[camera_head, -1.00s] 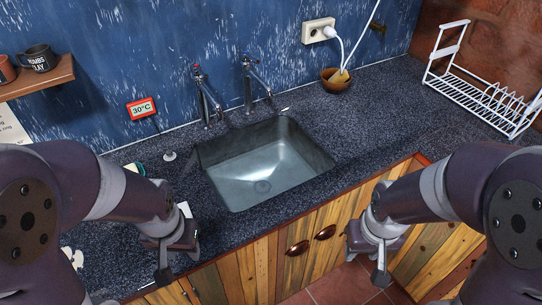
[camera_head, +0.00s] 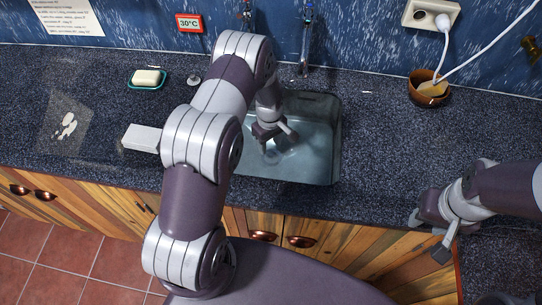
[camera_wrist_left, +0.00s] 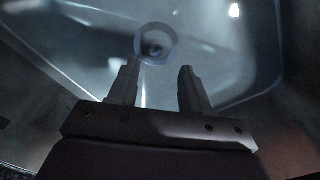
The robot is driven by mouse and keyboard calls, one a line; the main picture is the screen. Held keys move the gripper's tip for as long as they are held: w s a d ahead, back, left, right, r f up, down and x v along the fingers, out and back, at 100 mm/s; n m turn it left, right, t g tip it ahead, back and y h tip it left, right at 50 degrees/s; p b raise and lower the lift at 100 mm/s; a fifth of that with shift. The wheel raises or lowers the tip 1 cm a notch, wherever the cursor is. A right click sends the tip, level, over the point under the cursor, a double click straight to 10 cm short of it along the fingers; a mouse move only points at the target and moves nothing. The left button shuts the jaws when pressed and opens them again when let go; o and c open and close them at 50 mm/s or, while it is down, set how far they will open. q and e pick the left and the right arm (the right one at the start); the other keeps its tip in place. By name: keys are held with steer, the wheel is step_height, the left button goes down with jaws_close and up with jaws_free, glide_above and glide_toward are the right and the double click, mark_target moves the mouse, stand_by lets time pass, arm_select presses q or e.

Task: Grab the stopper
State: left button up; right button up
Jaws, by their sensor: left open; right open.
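A small pale round piece with a knob, likely the stopper (camera_head: 193,79), sits on the dark counter left of the sink, near the wall. My left gripper (camera_head: 275,136) is open and empty, pointing down over the sink basin (camera_head: 316,158), to the right of and nearer than that piece. In the left wrist view, the round drain (camera_wrist_left: 155,44) lies beyond the open left fingers (camera_wrist_left: 158,88). No stopper can be made out there. My right gripper (camera_head: 430,235) is open and empty at the counter's front edge on the right.
A soap bar in a teal dish (camera_head: 147,79) and a white block (camera_head: 142,138) are left of the sink. Taps (camera_head: 306,40) stand behind the basin. A brown bowl (camera_head: 428,90) is at the right. The right counter is mostly clear.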

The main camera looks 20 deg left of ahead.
mark_target(272, 154)
arm_select(q)
steer(key=f, duration=0.4)
steer(key=shift+w+d+f+p, duration=0.15)
steer(key=shift+d+f+p, duration=0.05)
steer(key=shift+d+p, duration=0.2)
steer(key=shift+a+f, duration=0.1)
steer(key=shift+f, duration=0.4)
jaws_close()
